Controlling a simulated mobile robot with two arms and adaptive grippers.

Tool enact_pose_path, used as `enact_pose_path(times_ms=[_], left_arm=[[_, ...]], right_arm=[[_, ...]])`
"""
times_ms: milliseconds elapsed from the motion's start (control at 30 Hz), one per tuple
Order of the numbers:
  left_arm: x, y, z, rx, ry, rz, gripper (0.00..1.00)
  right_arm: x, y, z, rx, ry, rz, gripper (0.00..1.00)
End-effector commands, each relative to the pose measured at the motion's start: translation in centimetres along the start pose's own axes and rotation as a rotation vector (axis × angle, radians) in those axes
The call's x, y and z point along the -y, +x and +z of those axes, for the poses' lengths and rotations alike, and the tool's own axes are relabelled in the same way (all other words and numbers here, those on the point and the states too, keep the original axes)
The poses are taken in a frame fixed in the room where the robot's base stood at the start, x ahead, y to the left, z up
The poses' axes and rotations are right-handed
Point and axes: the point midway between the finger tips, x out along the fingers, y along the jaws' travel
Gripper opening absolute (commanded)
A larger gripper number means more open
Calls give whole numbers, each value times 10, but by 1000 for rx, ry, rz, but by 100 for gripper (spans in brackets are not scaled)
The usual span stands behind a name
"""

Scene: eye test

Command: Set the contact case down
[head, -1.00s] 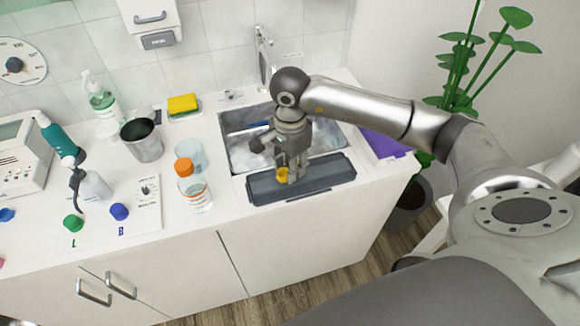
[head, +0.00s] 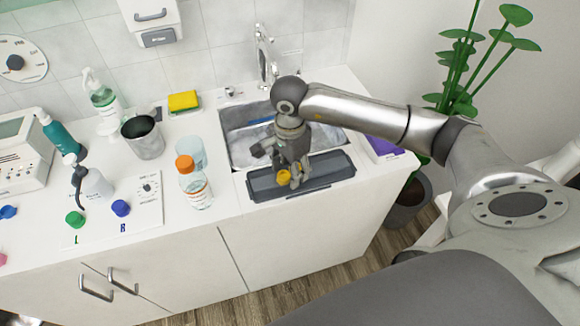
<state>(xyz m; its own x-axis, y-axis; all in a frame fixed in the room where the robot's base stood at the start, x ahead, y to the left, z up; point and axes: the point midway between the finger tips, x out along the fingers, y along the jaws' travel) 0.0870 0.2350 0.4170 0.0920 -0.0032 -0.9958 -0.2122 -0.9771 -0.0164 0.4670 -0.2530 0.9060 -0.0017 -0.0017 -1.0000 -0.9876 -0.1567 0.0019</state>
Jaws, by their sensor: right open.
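My right gripper (head: 293,180) is open, low over the dark grey tray (head: 325,178) at the front of the sink. A small yellow round piece (head: 283,177) sits at its fingertips, low over or on the tray; I cannot tell if a finger touches it. It may be part of the contact case, but most of it is hidden by the fingers. A green cap (head: 75,219) and a blue cap (head: 121,208) stand at letter marks on a white mat (head: 149,211) at the left. My left gripper is not in view.
The sink (head: 238,146) lies behind the tray. Left of it stand an orange-capped bottle (head: 195,187), a clear cup (head: 190,150), a grey tumbler (head: 143,140) and a yellow sponge (head: 183,101). A purple item (head: 384,146) lies at the right counter end.

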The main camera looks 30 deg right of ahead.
Motion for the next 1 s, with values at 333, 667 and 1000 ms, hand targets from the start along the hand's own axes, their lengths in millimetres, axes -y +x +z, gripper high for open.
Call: enact_pose_path(times_ms=[333, 667, 1000], left_arm=[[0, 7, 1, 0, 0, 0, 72], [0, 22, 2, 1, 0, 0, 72], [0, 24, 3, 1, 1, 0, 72]], right_arm=[[2, -31, 0, -2, -1, -7, 51], [1, -98, 0, 0, 0, -6, 51], [0, -123, 0, 0, 0, 0, 51]])
